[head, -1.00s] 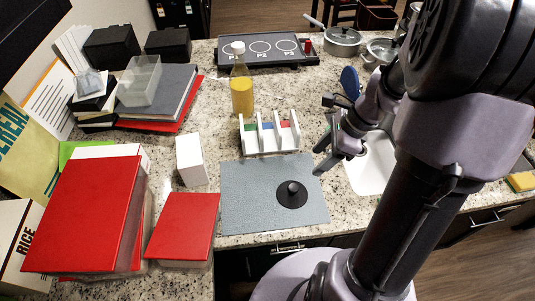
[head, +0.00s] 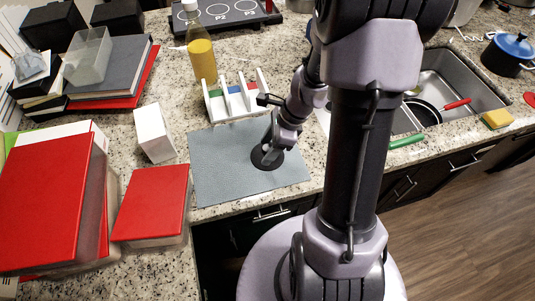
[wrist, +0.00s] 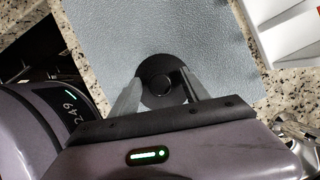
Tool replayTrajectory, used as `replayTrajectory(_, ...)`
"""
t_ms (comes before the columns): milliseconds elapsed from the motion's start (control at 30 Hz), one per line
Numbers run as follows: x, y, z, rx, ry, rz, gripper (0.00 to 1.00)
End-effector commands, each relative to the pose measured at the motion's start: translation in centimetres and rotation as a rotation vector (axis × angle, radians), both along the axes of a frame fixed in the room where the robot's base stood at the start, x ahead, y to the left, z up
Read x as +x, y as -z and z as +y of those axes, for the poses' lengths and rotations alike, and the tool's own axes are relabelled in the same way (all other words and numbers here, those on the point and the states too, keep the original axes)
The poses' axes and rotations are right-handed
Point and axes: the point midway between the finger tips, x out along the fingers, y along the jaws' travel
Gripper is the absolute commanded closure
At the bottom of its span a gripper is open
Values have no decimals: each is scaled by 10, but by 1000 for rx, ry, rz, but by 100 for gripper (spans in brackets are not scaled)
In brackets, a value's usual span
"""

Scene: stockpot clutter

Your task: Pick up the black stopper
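The black stopper (head: 267,157) is a round dark disc with a small knob, lying flat on the grey mat (head: 218,165). In the wrist view the stopper (wrist: 158,76) lies between the two grey fingers of my gripper (wrist: 158,92), and its knob shows between them. The fingers stand apart with room around the knob, so my gripper is open. In the head view my gripper (head: 270,142) is right over the stopper and hides part of it. I cannot tell whether the fingers touch the disc.
A white divided rack (head: 235,106) stands just behind the mat. A white box (head: 154,134) and red boxes (head: 152,203) are to the left. An orange-filled bottle (head: 202,60) stands behind the rack. A sink (head: 450,85) is at right. The mat's left part is clear.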

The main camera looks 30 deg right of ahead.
Motion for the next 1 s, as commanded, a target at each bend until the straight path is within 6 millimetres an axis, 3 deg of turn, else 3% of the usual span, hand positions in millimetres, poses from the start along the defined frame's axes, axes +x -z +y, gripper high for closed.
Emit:
replayTrajectory(33,0,0,0,0,0,0,56)
replayTrajectory(267,0,0,0,0,0,0,100)
replayTrajectory(633,0,-6,0,1,0,0,100)
replayTrajectory(867,1,-39,0,0,1,-2,100)
replayTrajectory(1000,-25,-39,-11,0,4,1,100)
